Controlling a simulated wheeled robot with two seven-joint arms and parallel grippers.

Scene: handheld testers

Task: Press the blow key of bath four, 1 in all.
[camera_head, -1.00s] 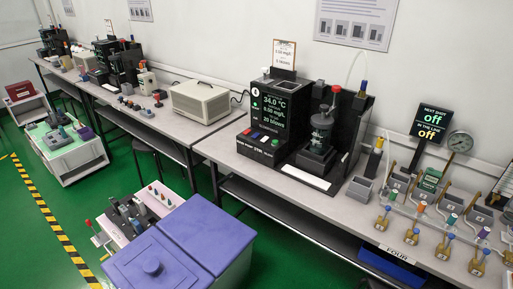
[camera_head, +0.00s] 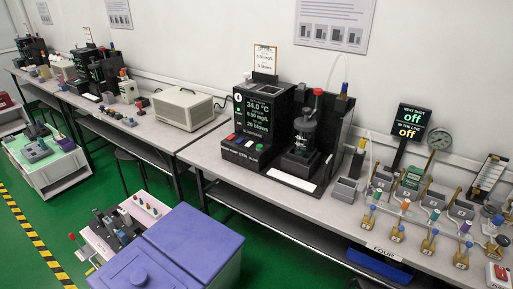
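A black tester (camera_head: 262,125) stands on the grey bench in the middle. Its lit screen shows 34.0 and a line that seems to read 20 blows. A row of small coloured keys (camera_head: 246,142) sits on its sloped front below the screen. A dark vessel (camera_head: 306,130) stands in its right half. A label reading FOUR (camera_head: 384,253) is on the bench's front edge to the right, below a row of brass valve blocks (camera_head: 397,233). Which unit is bath four, and which key is the blow key, I cannot tell. Neither of my grippers is in view.
Similar black testers (camera_head: 107,68) stand on the far left bench, near a beige box (camera_head: 185,108). A purple-lidded bin (camera_head: 193,243) and a low trolley (camera_head: 46,158) stand on the green floor.

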